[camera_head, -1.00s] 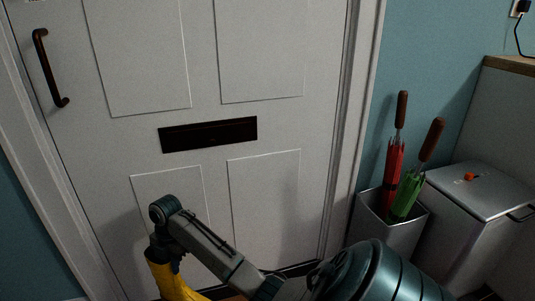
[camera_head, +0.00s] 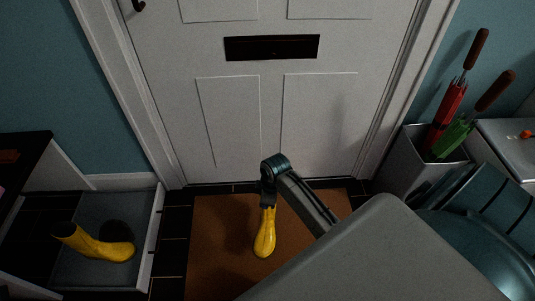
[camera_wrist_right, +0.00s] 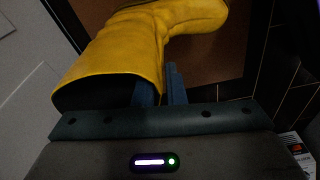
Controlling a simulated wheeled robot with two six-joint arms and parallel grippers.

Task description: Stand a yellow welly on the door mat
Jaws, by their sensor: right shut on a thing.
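A yellow welly (camera_head: 265,237) is in my right gripper (camera_head: 267,200), over the brown door mat (camera_head: 215,262) in front of the door. In the right wrist view the welly (camera_wrist_right: 125,50) has its dark opening toward the camera, and the right gripper's blue fingers (camera_wrist_right: 162,88) are closed at its shaft's rim. Whether its sole touches the mat is unclear. The mat (camera_wrist_right: 228,62) also shows behind it. A second yellow welly (camera_head: 100,247) lies or stands in a grey tray (camera_head: 153,235) at the left. My left gripper is out of view.
The white door (camera_head: 230,110) stands behind the mat. At the right are a grey bin (camera_head: 410,165) holding a red umbrella (camera_head: 445,115) and a green umbrella (camera_head: 455,137), and another lidded bin (camera_head: 505,140). A dark bench (camera_head: 25,155) is at the left.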

